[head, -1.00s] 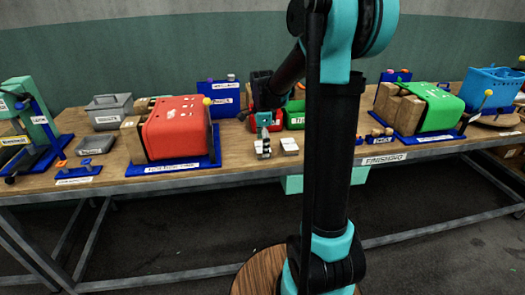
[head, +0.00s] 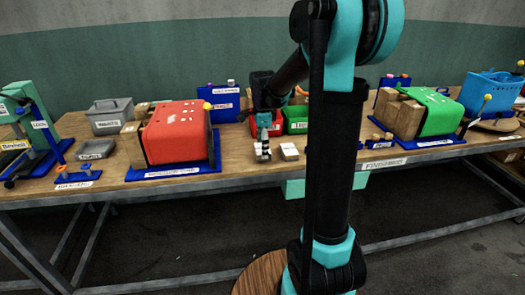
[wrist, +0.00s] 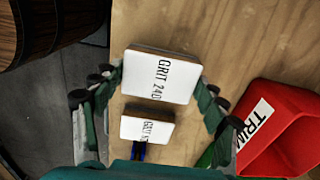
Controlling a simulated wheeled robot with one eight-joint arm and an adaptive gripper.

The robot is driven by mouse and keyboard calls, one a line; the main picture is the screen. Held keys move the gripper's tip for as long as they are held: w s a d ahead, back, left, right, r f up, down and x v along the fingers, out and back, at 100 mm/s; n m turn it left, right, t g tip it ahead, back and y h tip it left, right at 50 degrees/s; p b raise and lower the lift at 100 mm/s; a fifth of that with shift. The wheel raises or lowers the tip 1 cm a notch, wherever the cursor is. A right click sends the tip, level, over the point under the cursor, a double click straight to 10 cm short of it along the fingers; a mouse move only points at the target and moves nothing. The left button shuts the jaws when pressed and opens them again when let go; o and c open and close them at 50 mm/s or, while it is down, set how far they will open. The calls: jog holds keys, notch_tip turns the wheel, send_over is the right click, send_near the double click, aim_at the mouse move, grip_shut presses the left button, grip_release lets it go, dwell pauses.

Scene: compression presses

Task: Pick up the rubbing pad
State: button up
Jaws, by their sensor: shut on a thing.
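In the wrist view, a white-topped block marked "GRIT 240" (wrist: 160,75) lies between the fingertips of my gripper (wrist: 160,88), which is shut on it. A second, smaller-looking white-topped block (wrist: 147,130) with partly readable "GRIT" lettering sits just below it in the picture, outside the grip. In the head view, my gripper (head: 262,151) is at the front middle of the bench, and the other block (head: 289,152) lies on the wood just to its right. I cannot tell whether the held block is clear of the bench.
A red press (head: 178,133) stands left of my gripper and a green press (head: 425,112) to the right. A green bin (head: 296,118) is behind; a red "TRIM" bin (wrist: 280,130) is close by in the wrist view. The bench's front edge is near.

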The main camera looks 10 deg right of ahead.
notch_tip(320, 180, up, 18)
jog(key=shift+r, duration=0.2)
jog(key=o, duration=0.5)
jog(key=c, duration=0.4)
